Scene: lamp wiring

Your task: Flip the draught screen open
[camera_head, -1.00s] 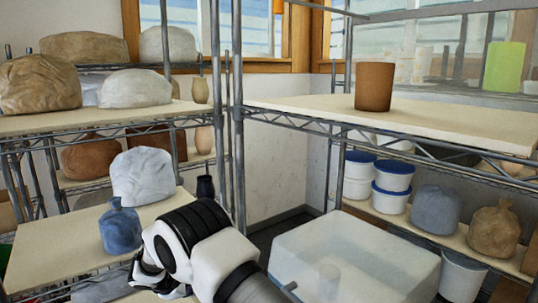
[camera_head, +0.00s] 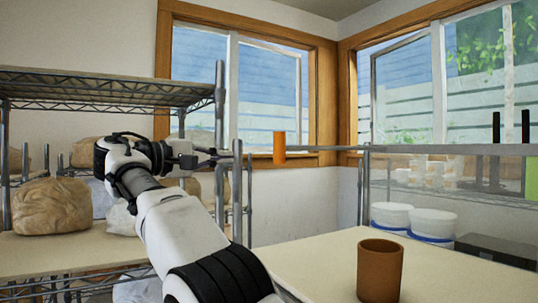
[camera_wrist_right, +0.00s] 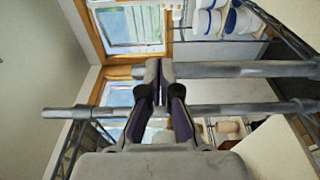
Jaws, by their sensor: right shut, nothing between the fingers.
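The draught screen appears to be the clear panel (camera_head: 412,180) with a grey frame at the right, standing upright along the back of the right-hand shelf. A thin grey bar runs left from its top edge to an orange tab (camera_head: 279,147). My right gripper (camera_head: 218,154) is raised to about the tab's height, to its left in the head view and apart from it in the picture. Its fingers are shut and empty in the right wrist view (camera_wrist_right: 158,72). My left gripper is not in view.
A brown pot (camera_head: 380,271) stands on the right shelf board (camera_head: 310,258). Metal shelf posts (camera_head: 220,100) stand by my gripper. Wrapped bags (camera_head: 52,206) sit on the left rack. White tubs (camera_head: 391,215) show behind the screen. Grey metal bars (camera_wrist_right: 230,70) cross the wrist view near the fingers.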

